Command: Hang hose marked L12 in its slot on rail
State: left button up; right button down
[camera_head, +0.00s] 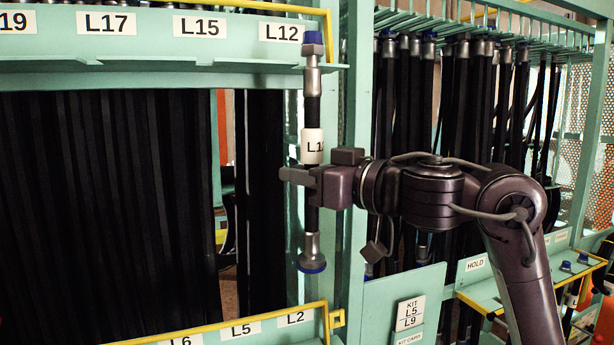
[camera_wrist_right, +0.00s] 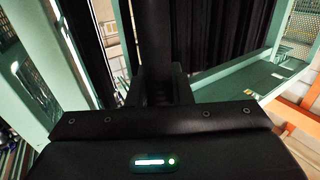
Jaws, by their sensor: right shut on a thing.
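The hose (camera_head: 312,146) with a white tag reading L1 and a partly hidden digit hangs upright in the head view. It has metal end fittings with blue caps at top and bottom. My right gripper (camera_head: 298,176) is shut on the hose just below the tag. In the right wrist view the dark hose (camera_wrist_right: 155,45) stands between the fingers of the right gripper (camera_wrist_right: 158,85). The hose's top fitting is in front of the green rail (camera_head: 150,66), at its right end beside the L12 label (camera_head: 281,32). I cannot tell whether it sits in a slot. My left gripper is not in view.
A green post (camera_head: 355,120) stands just right of the hose. Dark hoses (camera_head: 90,200) hang at left and more hang in the rack (camera_head: 470,100) at right. A lower yellow-edged rail (camera_head: 220,325) is below. A KIT L5 L9 sign (camera_head: 410,313) is on a green panel.

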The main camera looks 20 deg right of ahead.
jog(key=w, duration=0.5)
jog(key=shift+w+a+f, duration=0.1)
jog(key=shift+w, duration=0.05)
dwell(0.4)
dwell(0.4)
jog(key=c, duration=1.2)
grip_release()
jog(key=shift+f, duration=0.15)
